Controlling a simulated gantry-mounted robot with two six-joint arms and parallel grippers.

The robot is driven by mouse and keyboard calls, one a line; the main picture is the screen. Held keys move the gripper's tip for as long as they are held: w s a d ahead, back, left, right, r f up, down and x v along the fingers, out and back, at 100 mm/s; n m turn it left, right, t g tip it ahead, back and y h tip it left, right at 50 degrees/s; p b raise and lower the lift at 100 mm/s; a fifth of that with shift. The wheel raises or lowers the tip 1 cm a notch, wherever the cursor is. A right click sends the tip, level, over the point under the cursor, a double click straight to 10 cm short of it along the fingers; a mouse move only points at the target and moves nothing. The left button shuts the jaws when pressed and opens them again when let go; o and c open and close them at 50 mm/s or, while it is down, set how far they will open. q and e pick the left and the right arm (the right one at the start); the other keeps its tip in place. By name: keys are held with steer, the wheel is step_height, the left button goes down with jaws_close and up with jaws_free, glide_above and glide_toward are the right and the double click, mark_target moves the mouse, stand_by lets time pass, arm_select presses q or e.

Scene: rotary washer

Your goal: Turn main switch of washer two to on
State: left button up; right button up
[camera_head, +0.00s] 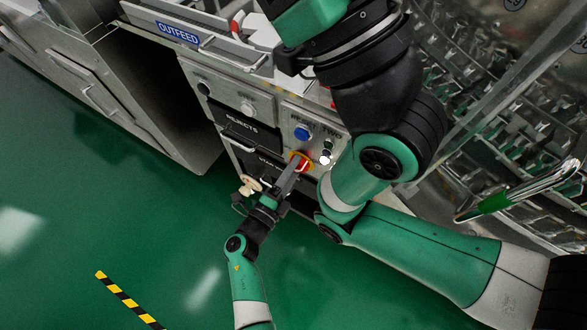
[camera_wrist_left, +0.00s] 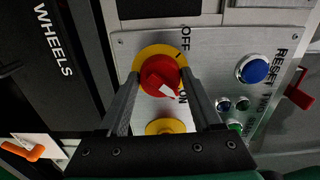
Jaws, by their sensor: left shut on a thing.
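The main switch, a red rotary knob on a yellow ring (camera_head: 305,164), sits on the grey control panel. In the left wrist view the red knob (camera_wrist_left: 158,71) has a white mark on its lower right, on the side of the ON label (camera_wrist_left: 182,97); the OFF label (camera_wrist_left: 186,36) is above. My left gripper (camera_head: 298,166) is shut on the knob, with one finger on each side (camera_wrist_left: 160,77). The fingers hide part of the yellow ring. My right gripper is out of view; its arm crosses the right of the head view.
A blue reset button (camera_head: 302,132) and small buttons (camera_wrist_left: 232,104) are right of the switch. A second yellow fitting (camera_wrist_left: 165,127) sits below it. A REJECTS drawer (camera_head: 240,132) is to the left. Green floor lies open at lower left.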

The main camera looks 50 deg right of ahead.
arm_select(q)
steer(key=shift+m, duration=0.3)
steer(key=o, duration=1.4)
steer(key=shift+c, duration=0.2)
steer(key=s+a+p, duration=0.2)
steer(key=a+p, duration=0.4)
steer(key=a, duration=0.5)
steer(key=shift+a, duration=0.2)
